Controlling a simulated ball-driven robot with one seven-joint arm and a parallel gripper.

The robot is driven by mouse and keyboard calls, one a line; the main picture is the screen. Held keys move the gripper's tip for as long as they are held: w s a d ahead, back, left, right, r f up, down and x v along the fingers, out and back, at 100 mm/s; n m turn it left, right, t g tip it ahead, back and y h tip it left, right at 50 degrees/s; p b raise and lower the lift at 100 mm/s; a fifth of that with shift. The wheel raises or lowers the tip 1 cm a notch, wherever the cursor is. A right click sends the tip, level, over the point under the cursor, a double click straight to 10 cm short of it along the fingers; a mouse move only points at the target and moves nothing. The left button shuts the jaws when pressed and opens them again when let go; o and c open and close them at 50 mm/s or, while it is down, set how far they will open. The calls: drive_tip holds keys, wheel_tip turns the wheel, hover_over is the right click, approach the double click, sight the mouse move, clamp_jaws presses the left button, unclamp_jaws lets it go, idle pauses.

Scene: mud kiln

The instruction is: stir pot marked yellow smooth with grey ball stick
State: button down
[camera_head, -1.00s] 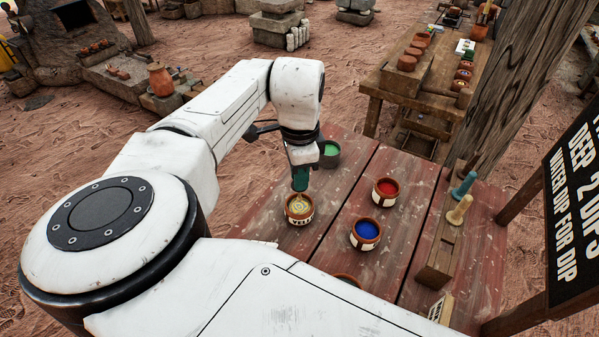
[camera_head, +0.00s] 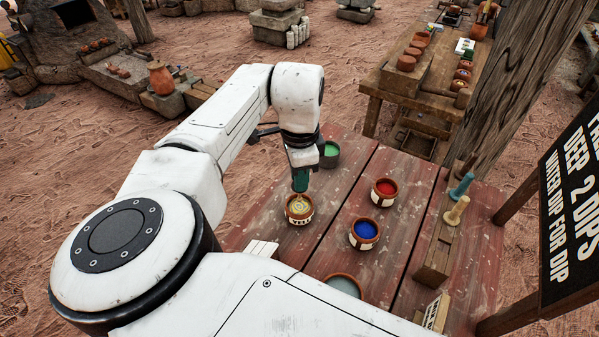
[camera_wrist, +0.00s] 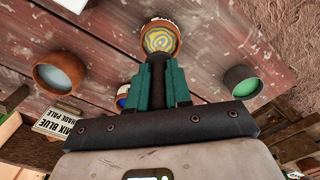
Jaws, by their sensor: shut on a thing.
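The pot marked yellow (camera_head: 291,217) is a small terracotta pot with a pale lettered label, on the red plank table (camera_head: 335,215). It also shows in the wrist view (camera_wrist: 149,40), with yellow and grey swirls of unmixed glaze inside. My gripper (camera_head: 300,182) points down just above this pot. Its teal fingers (camera_wrist: 160,82) are shut on the grey ball stick (camera_wrist: 157,61), of which a short dark grey length shows between them. The stick's lower end points at the pot; I cannot tell how deep it is in the glaze.
Pots of blue (camera_head: 366,230), red (camera_head: 385,187) and green (camera_head: 330,151) glaze stand nearby. A pale grey-green bowl (camera_head: 343,284) is near the front. A wooden rack (camera_head: 437,255) holds upright sticks at the right. A black sign (camera_head: 570,200) and post stand beyond.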

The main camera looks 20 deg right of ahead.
drive_tip(key=shift+f, duration=0.15)
drive_tip(key=shift+f+b, duration=0.6)
drive_tip(key=shift+f, duration=1.2)
drive_tip(key=shift+p, duration=0.35)
drive_tip(key=shift+d, duration=0.1)
